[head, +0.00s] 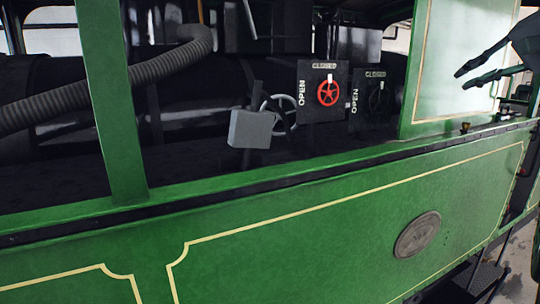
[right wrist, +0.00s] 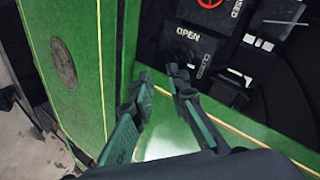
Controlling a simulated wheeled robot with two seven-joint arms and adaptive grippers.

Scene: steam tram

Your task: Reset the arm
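My right gripper (head: 462,80) shows at the upper right of the head view, in front of the tram's green-framed pale panel (head: 450,70). Its two dark fingers point left and stand apart with nothing between them. In the right wrist view the same gripper (right wrist: 160,77) is open and empty, its tips below the black valve wheel (right wrist: 183,56) on its OPEN/CLOSED plate. Whether the tips touch anything cannot be told, but no contact shows. My left gripper is not in either view.
A red valve wheel (head: 327,93) sits on a black OPEN/CLOSED plate, left of the black wheel (head: 378,99). A grey box (head: 250,129) and a ribbed hose (head: 150,70) lie further left. The green tram side wall (head: 300,230) with an oval plaque (head: 417,235) runs across the front.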

